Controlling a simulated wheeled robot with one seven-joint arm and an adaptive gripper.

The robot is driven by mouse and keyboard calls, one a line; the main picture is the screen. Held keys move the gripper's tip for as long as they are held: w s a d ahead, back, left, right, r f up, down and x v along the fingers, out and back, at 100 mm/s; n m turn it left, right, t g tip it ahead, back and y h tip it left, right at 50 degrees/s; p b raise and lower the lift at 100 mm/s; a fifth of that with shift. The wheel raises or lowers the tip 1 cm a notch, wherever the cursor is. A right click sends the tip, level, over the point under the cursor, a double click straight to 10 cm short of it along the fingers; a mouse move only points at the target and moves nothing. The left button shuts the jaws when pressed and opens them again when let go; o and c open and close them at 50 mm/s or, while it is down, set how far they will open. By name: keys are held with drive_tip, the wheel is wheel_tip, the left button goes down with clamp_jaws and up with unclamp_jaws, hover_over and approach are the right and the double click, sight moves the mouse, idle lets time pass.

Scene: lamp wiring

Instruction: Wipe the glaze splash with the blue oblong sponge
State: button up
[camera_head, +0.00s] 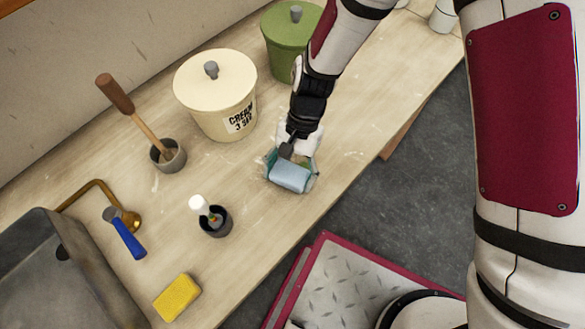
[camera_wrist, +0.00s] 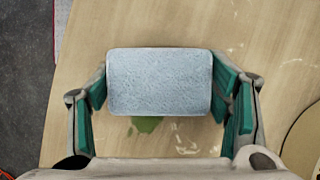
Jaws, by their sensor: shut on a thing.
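The blue oblong sponge (camera_head: 290,176) is held by my gripper (camera_head: 290,168) over the wooden counter, near its front edge. In the wrist view the light blue sponge (camera_wrist: 160,82) spans the space between the two green-padded fingers of my gripper (camera_wrist: 165,88). The glaze splash (camera_wrist: 146,124) shows as a green patch on the counter just below the sponge in the wrist view. Part of it is hidden by the sponge. I cannot tell whether the sponge touches the counter.
A cream lidded crock (camera_head: 216,95) and a green lidded crock (camera_head: 290,40) stand behind my gripper. A dark cup (camera_head: 215,222), a grey mortar (camera_head: 168,157), a yellow sponge (camera_head: 177,297), a blue-handled tool (camera_head: 128,238) and a sink (camera_head: 60,280) are to the left.

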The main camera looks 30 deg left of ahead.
drive_tip(key=shift+s+d, duration=0.15)
drive_tip(key=shift+s, duration=0.15)
drive_tip(key=shift+r, duration=0.25)
drive_tip(key=shift+c, duration=0.5)
drive_tip(key=shift+w+r+p, duration=0.2)
drive_tip(key=shift+r+p, duration=1.2)
drive_tip(key=shift+r, duration=1.35)
drive_tip(key=shift+r+p, duration=0.65)
drive_tip(key=shift+r, duration=0.85)
drive_tip(key=shift+f, duration=0.1)
drive_tip(key=shift+f+b, duration=1)
drive_tip(key=shift+f, duration=2.75)
